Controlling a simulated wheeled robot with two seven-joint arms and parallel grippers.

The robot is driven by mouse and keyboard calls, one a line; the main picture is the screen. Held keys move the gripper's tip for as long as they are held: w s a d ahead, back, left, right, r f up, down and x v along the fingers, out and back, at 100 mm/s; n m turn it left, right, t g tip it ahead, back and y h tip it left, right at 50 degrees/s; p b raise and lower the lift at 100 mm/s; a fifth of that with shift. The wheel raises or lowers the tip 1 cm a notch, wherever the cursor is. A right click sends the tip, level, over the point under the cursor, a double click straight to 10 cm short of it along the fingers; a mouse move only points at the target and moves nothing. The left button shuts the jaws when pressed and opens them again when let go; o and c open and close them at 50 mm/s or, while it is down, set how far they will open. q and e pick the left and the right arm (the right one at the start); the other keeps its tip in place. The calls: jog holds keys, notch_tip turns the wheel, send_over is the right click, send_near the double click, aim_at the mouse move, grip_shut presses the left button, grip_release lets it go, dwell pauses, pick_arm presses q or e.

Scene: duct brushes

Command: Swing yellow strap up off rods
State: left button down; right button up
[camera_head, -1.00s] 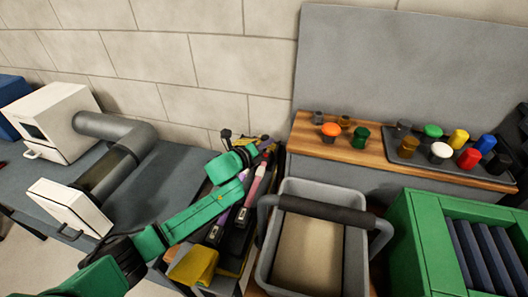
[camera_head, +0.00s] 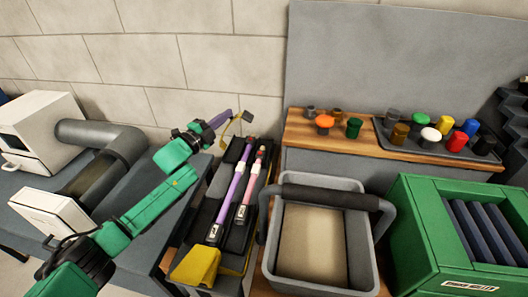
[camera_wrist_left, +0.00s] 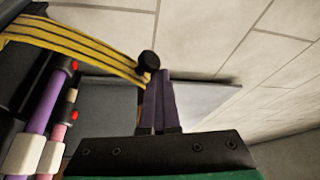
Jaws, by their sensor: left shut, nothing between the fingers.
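The yellow strap (camera_head: 235,122) stands raised at the far end of the dark rod tray (camera_head: 211,201), clear of the rods. In the left wrist view the strap (camera_wrist_left: 80,45) has dark stripes and runs to a black knob (camera_wrist_left: 149,61). A purple rod (camera_head: 233,188) and a pink rod (camera_head: 250,184) lie side by side in the tray, uncovered along their length. My left gripper (camera_head: 229,113) is shut and empty, its purple fingers (camera_wrist_left: 158,100) close beside the knob; I cannot tell if they touch. My right gripper is out of view.
A grey bin (camera_head: 355,255) with a dark handle stands right of the tray, and a green box (camera_head: 420,225) beyond it. Coloured knobs sit on a wooden shelf (camera_head: 365,139) behind. A grey pipe with white boxes (camera_head: 43,125) stands left.

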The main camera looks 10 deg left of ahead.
pick_arm(q)
jog(key=shift+w+a+n+t+b, duration=0.15)
jog(key=shift+a+n+t+b, duration=0.45)
jog(key=shift+a+n+b, duration=0.75)
jog(key=shift+a+p, duration=0.35)
jog(key=shift+a, duration=0.15)
